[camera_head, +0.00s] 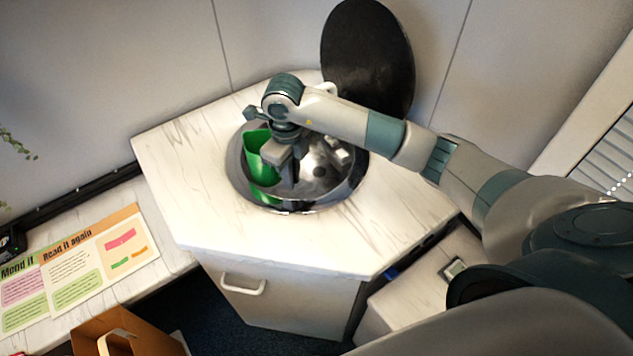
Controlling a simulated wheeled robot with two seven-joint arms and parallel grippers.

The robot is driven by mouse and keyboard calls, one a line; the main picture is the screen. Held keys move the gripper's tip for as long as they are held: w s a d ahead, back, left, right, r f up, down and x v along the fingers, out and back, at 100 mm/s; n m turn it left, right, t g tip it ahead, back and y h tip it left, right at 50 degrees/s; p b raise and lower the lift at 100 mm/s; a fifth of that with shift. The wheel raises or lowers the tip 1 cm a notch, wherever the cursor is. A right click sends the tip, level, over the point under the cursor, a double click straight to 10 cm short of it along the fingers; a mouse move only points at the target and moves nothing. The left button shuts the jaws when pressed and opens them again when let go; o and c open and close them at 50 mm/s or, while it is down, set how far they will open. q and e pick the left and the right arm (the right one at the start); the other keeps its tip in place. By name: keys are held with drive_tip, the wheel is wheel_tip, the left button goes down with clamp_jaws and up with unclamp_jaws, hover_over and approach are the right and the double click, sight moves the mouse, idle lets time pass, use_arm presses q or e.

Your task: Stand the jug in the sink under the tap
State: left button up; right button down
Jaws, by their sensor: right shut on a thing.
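A green jug (262,160) is in the round steel sink (318,196), at the left side of the bowl. It looks roughly upright. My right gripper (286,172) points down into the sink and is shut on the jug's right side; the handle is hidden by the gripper. The wrist and forearm cover the back of the sink. A small pale piece behind the forearm may be part of the tap, but I cannot tell. Whether the jug's base touches the bowl is hard to see. My left gripper is not in view.
A round black lid (368,60) stands upright behind the sink against the wall. The white marble-look counter (200,190) around the sink is clear. A lower counter at left bears a printed board (75,265). A brown box (128,333) stands at the front left.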

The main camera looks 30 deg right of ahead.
wheel_tip(320, 180, down, 9)
drive_tip(key=shift+r+p, duration=0.1)
drive_tip(key=shift+p, duration=1.1)
drive_tip(key=d+p, duration=0.1)
drive_tip(key=d, duration=0.2)
drive_tip(key=shift+w+d+r+p, duration=0.1)
drive_tip(key=shift+w+d+p, duration=0.1)
drive_tip(key=shift+p, duration=0.1)
drive_tip(key=shift+w+d, duration=0.1)
drive_tip(key=shift+d, duration=0.2)
drive_tip(key=d, duration=0.1)
drive_tip(key=d+p, duration=0.2)
drive_tip(key=d, duration=0.1)
drive_tip(key=shift+w+d, duration=0.1)
drive_tip(key=shift+w, duration=0.15)
drive_tip(key=shift+f+p, duration=0.55)
drive_tip(key=shift+f, duration=0.15)
drive_tip(key=shift+f, duration=0.1)
